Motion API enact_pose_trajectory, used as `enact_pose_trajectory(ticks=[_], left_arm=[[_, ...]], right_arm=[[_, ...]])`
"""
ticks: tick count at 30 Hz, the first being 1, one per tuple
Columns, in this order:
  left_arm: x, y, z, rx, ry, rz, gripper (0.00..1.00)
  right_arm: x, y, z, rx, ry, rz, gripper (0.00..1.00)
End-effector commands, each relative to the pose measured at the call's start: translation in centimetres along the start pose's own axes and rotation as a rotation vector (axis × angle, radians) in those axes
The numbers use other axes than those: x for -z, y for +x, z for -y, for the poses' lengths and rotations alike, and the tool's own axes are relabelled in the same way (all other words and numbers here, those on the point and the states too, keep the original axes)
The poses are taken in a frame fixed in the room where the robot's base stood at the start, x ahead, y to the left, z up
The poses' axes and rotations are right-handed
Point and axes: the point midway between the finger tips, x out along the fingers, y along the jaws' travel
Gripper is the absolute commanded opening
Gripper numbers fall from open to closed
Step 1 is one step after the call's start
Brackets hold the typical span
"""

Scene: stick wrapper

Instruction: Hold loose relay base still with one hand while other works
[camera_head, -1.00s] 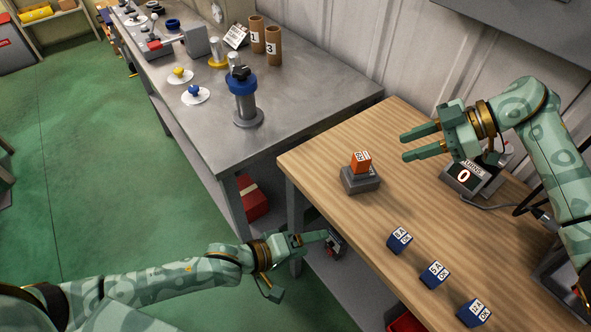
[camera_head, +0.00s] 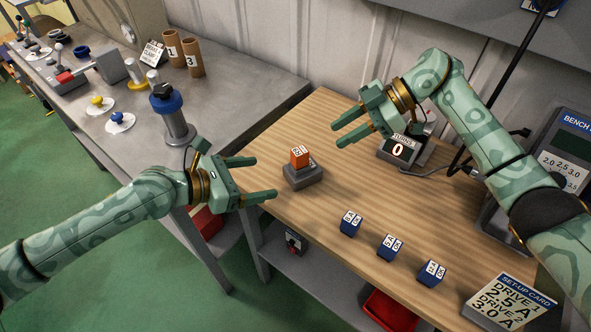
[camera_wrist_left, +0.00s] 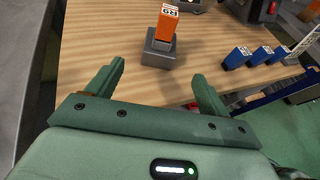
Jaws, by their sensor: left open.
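The loose relay base (camera_head: 303,177) is a grey block on the wooden bench with an orange relay (camera_head: 299,157) seated upright in it. In the left wrist view the base (camera_wrist_left: 157,55) and orange relay (camera_wrist_left: 167,22) stand beyond my fingers, roughly between their lines. My left gripper (camera_head: 267,178) is open and empty, left of the base and apart from it. My right gripper (camera_head: 336,133) is open and empty above the bench, to the right of and behind the base. Several blue relays (camera_head: 350,223) stand in a row on the bench.
A counter box reading 0 (camera_head: 398,150) stands behind the base, below my right arm. A set-up card (camera_head: 509,302) and a bench unit (camera_head: 555,165) are at the right. A grey metal table (camera_head: 235,100) with a blue-topped post (camera_head: 172,115) adjoins at the left.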

Motion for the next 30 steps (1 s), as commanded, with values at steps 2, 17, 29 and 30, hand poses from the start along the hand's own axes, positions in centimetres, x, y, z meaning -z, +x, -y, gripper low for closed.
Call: enact_pose_trajectory(ticks=[2, 17, 29, 30], left_arm=[[-0.1, 2.0, 0.1, 0.001, -0.002, 0.003, 0.8], [0.0, 11.8, 0.0, -0.001, 0.001, 0.0, 0.8], [0.1, 12.7, 0.0, -0.001, 0.002, -0.001, 0.8], [0.1, 12.7, 0.0, -0.001, 0.002, -0.001, 0.74]], right_arm=[[0.0, 0.0, 0.0, 0.0, 0.0, 0.0, 0.36], [0.0, 0.0, 0.0, 0.0, 0.0, 0.0, 0.36], [0.0, 0.0, 0.0, 0.0, 0.0, 0.0, 0.36], [0.0, 0.0, 0.0, 0.0, 0.0, 0.0, 0.36]])
